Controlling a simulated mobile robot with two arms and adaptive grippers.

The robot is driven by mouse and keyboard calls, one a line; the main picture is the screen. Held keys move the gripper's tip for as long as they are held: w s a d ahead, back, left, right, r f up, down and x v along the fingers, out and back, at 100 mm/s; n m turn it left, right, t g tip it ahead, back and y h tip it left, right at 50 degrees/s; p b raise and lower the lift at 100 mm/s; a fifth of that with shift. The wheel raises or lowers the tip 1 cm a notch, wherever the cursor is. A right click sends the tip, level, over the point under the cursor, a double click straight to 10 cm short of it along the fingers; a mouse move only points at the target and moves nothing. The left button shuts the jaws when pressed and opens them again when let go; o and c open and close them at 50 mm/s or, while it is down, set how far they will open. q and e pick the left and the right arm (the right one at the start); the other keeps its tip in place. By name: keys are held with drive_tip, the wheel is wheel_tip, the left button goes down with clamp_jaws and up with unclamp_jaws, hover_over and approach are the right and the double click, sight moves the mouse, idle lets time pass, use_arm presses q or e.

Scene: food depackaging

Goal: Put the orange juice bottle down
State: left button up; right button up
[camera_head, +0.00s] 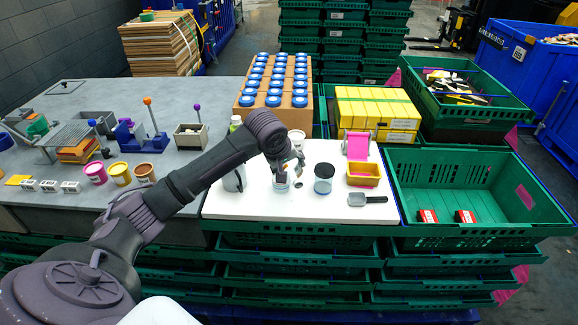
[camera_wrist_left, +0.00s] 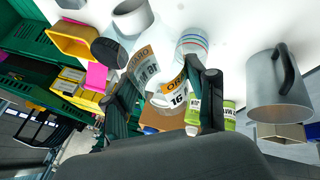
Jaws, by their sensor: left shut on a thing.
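My left gripper (camera_head: 284,172) is above the white board (camera_head: 347,225), among the containers there. In the left wrist view its two dark fingers (camera_wrist_left: 168,92) are closed around a pale bottle with an orange-edged label (camera_wrist_left: 176,94), the orange juice bottle. In the head view the gripper and arm largely hide this bottle. I cannot tell whether its base touches the board. A clear cup with a striped rim (camera_wrist_left: 192,42) is close by, and it also shows under the gripper in the head view (camera_head: 281,186). My right gripper is in neither view.
A grey pitcher (camera_head: 234,180) stands left of the gripper, and a dark-lidded jar (camera_head: 323,179) stands right. A yellow tray (camera_head: 363,180) and grey scoop (camera_head: 367,200) are farther right. The green crate (camera_head: 480,160) holds two red packs. The board's front strip is clear.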

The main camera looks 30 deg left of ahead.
use_arm(q)
drive_tip(key=s, duration=0.1)
drive_tip(key=s+d, duration=0.1)
drive_tip(key=shift+s+d+f+m, duration=0.1)
drive_tip(key=shift+s+d+m, duration=0.1)
drive_tip(key=shift+s+m, duration=0.2)
drive_tip(key=s+d+f+m+g+h, duration=0.1)
drive_tip(key=s+d+f+m+h, duration=0.2)
drive_tip(key=s+d, duration=0.6)
drive_tip(key=s+d+f+m+g+h, duration=0.1)
drive_tip(key=s+d+f+m, duration=0.6)
drive_tip(key=s, duration=0.7)
drive_tip(key=shift+d+m+h, duration=0.5)
drive_tip(key=shift+d+h, duration=0.4)
drive_tip(key=shift+d, duration=0.2)
